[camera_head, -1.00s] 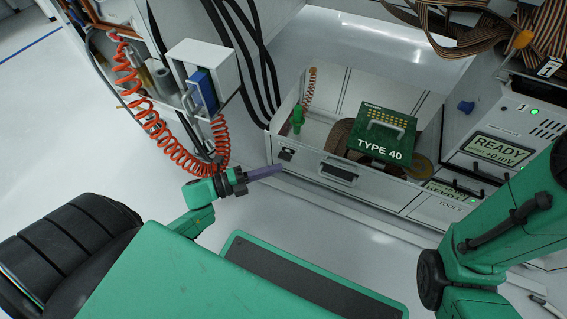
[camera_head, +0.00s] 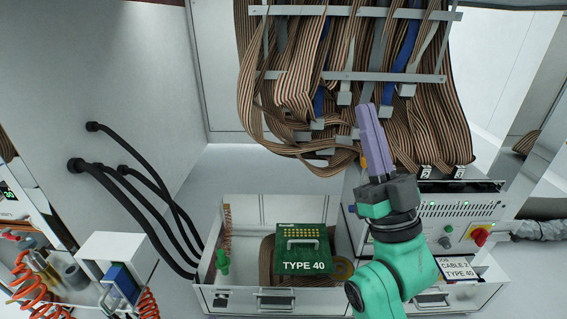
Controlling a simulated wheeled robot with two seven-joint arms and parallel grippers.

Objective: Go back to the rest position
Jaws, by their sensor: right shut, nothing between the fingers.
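My right gripper (camera_head: 368,112) stands upright right of centre, its purple fingers pointing up and pressed together with nothing between them. Its green arm comes up from the bottom edge. In the picture the fingers are in front of the hanging ribbon cables (camera_head: 440,120); I cannot tell whether they touch them. My left gripper is out of view.
A green TYPE 40 board (camera_head: 300,268) with a handle sits in an open white drawer (camera_head: 235,300), left of my right arm. A white instrument box (camera_head: 470,210) with a red knob (camera_head: 479,236) stands to the right. Black hoses (camera_head: 150,205) and red coiled cords (camera_head: 148,303) are at left.

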